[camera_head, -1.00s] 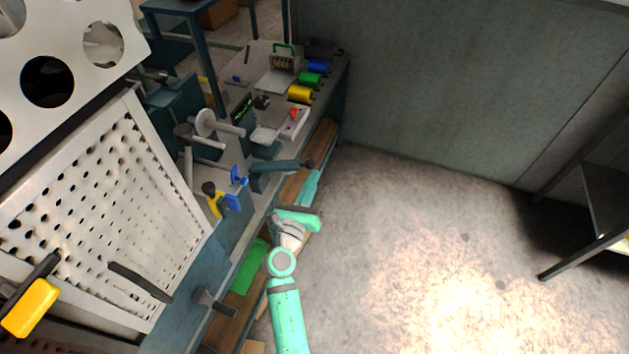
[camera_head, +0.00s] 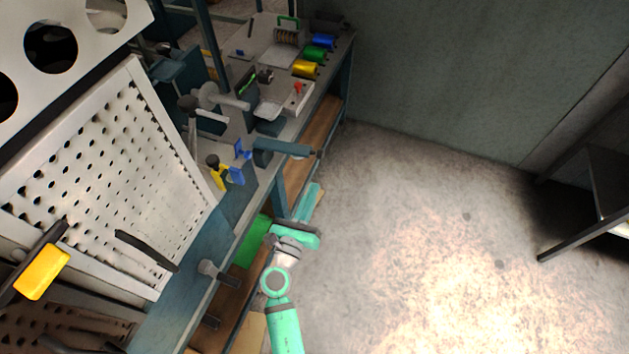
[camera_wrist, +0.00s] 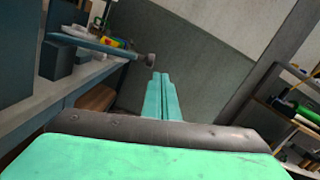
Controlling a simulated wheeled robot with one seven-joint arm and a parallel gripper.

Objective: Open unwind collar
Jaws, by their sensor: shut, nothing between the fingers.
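My gripper (camera_head: 313,194) is empty, its two teal fingers together, just off the bench's front edge. In the wrist view the shut fingers (camera_wrist: 160,84) point forward, lower than a blue-grey bar (camera_wrist: 92,46) with a round dark knob (camera_wrist: 150,60). In the head view that bar (camera_head: 285,147) juts over the bench edge, apart from my fingers. A grey disc on a shaft (camera_head: 208,95) stands farther back, and a blue clamp-like part (camera_head: 237,176) sits left of the bar. I cannot tell for certain which part is the unwind collar.
The workbench (camera_head: 185,315) runs along the left, with a lower shelf (camera_head: 318,132). Blue, green and yellow rolls (camera_head: 305,68) lie at its far end. A perforated panel (camera_head: 100,165) fills the left. Open floor (camera_head: 430,250) lies right; a dark rack (camera_head: 605,190) stands at the far right.

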